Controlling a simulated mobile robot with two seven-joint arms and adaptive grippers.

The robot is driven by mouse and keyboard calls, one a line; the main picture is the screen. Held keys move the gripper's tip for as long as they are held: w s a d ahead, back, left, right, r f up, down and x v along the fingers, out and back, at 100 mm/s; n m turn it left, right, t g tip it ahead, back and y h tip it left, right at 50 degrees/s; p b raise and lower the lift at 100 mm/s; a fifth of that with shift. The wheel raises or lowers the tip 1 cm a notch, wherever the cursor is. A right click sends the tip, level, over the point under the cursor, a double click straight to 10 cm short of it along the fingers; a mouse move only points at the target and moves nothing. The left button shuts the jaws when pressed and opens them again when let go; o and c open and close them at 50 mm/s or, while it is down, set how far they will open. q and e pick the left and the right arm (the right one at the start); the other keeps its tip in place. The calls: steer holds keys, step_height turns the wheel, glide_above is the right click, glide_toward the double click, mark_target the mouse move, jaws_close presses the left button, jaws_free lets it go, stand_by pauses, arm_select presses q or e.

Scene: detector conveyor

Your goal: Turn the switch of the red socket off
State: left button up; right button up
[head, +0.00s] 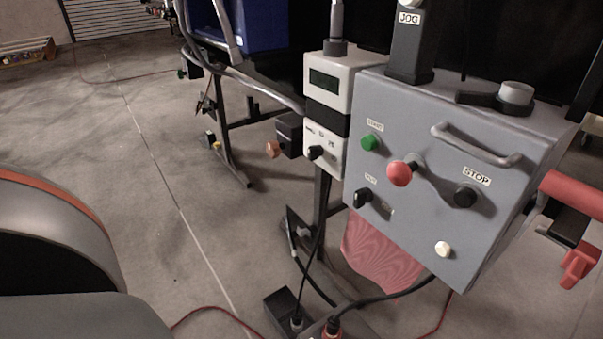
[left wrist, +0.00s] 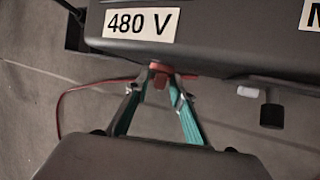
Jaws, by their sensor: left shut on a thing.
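A dark box with a white "480 V" label (left wrist: 141,24) fills the top of the left wrist view. A small red switch (left wrist: 158,70) sticks out from its lower edge. My left gripper (left wrist: 159,83) has its teal-sided fingers closed in on the red switch, one on each side. How far the switch is turned I cannot tell. In the head view a red plug (head: 333,324) with a dark cable shows at the bottom edge; whether it belongs to the same box is unclear. Neither of my grippers shows in the head view.
A grey control box (head: 420,240) with buttons stands at the right, beside a white meter box (head: 340,75). A black knob (left wrist: 271,115) and a white peg (left wrist: 248,92) jut out right of the switch. The floor at left is mostly open.

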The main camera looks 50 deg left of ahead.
arm_select(q)
steer(key=shift+w+a+r+h+p, duration=0.3)
steer(key=shift+r+h+p, duration=0.05)
steer(key=shift+h+p, duration=0.35)
steer(key=shift+s+a+f+n+h+p, duration=0.1)
steer(key=shift+n+h+p, duration=0.2)
steer(key=shift+h, duration=0.4)
steer(key=shift+s+f+h, duration=0.15)
steer(key=shift+f+h, duration=0.05)
steer(key=shift+h, duration=0.4)
steer(key=shift+s+h, duration=0.1)
steer(key=shift+h, duration=0.3)
steer(key=shift+n+g, duration=0.3)
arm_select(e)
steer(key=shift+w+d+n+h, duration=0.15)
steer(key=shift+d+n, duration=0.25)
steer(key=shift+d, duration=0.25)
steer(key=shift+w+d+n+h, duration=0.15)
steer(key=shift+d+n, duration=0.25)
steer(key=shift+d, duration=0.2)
arm_select(q)
steer(key=o, duration=0.7)
steer(key=shift+o, duration=0.2)
steer(key=v, duration=1.2)
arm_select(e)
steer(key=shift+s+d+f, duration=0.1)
arm_select(q)
steer(key=shift+a, duration=0.1)
